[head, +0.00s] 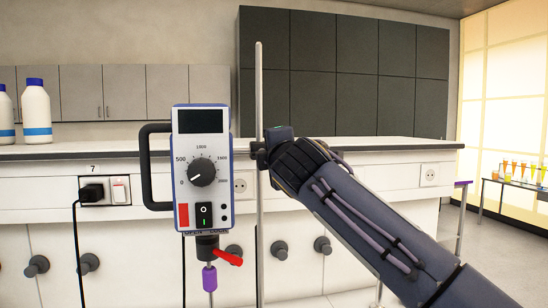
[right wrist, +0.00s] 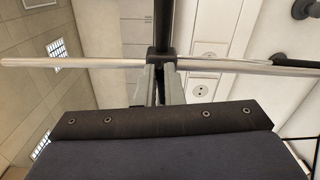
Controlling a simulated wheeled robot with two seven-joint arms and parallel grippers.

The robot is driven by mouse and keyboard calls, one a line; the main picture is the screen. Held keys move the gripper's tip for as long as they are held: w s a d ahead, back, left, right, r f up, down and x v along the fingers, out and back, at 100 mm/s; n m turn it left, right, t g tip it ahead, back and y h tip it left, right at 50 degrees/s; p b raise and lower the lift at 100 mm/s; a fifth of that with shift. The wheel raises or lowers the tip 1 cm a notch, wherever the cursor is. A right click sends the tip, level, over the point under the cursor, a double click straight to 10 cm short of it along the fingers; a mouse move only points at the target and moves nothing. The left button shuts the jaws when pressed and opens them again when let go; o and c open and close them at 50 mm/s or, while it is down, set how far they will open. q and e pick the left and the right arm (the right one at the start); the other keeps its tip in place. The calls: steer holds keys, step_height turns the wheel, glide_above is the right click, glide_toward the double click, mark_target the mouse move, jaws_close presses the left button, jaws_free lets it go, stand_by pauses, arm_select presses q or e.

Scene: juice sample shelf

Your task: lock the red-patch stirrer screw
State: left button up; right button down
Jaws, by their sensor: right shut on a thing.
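The stirrer (head: 201,160) is an upright box with a dial, a dark display and a red patch (head: 183,217) at its lower left. Below it, a red lever (head: 227,257) points right and slightly down, under "OPEN" and "LOCK" lettering. A thin metal rod (head: 259,80) stands upright right of the box. A black clamp piece (right wrist: 162,25) crosses the rod in the right wrist view. My right gripper (right wrist: 160,80) is shut at the rod, on a dark part of the clamp, likely its screw, mostly hidden between the fingers. My left gripper is out of view.
A white bench (head: 90,150) runs behind, with white bottles (head: 36,112) at its left. A black handle (head: 150,165) sticks out left of the stirrer. A purple coupling (head: 209,278) hangs below it. A rack of colored tubes (head: 515,170) stands far right.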

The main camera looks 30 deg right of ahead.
steer(key=shift+a+m, duration=0.3)
steer(key=shift+m, duration=0.3)
steer(key=shift+r, duration=0.1)
steer(key=c, duration=1.6)
jaws_free()
steer(key=shift+w, duration=0.1)
steer(key=shift+o, duration=0.8)
steer(key=shift+a, duration=0.2)
steer(key=b+v, duration=0.2)
steer(key=v, duration=0.5)
steer(key=shift+s, duration=0.35)
